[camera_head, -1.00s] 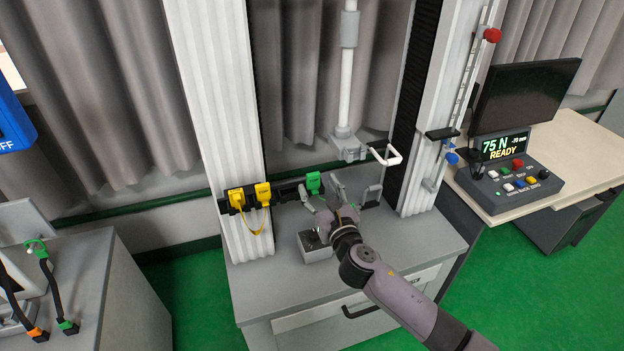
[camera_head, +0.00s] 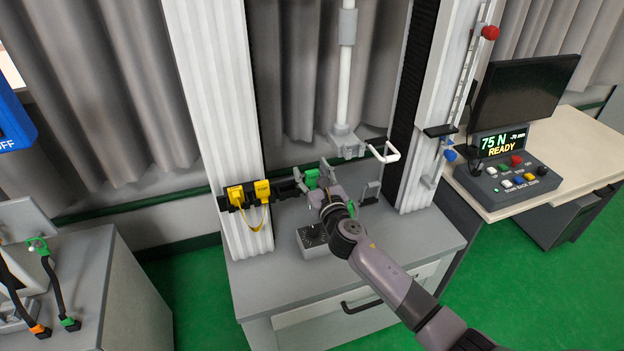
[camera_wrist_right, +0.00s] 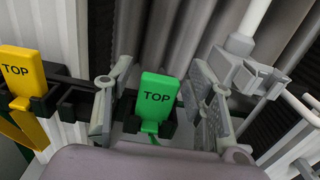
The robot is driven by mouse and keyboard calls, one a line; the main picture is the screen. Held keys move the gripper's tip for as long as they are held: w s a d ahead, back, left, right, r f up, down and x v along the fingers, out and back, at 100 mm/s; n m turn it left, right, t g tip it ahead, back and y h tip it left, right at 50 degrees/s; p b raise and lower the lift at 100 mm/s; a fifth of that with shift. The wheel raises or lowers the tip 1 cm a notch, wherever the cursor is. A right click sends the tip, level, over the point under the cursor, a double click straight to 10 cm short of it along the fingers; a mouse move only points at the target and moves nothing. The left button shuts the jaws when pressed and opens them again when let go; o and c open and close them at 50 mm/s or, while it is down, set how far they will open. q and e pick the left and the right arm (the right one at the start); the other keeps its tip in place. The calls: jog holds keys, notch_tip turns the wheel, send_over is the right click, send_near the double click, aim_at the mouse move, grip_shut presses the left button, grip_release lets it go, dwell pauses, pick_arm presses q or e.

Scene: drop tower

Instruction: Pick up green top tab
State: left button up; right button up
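The green top tab (camera_wrist_right: 157,97), marked TOP, stands upright in a black holder on the dark rail. It also shows in the head view (camera_head: 312,178), partly covered by my gripper. My right gripper (camera_head: 311,178) is open around it. In the right wrist view, the fingers of the right gripper (camera_wrist_right: 158,105) stand on either side of the tab, with gaps on both sides. My left gripper is not in view.
A yellow TOP tab (camera_wrist_right: 22,75) sits left on the same rail, and another yellow tab (camera_head: 236,197) is beside it. A grey box (camera_head: 313,242) stands on the cabinet below. A vertical white rod (camera_head: 345,70) and white handle (camera_head: 384,152) are at right.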

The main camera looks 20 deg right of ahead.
jog(key=c, duration=0.9)
jog(key=shift+r, duration=0.1)
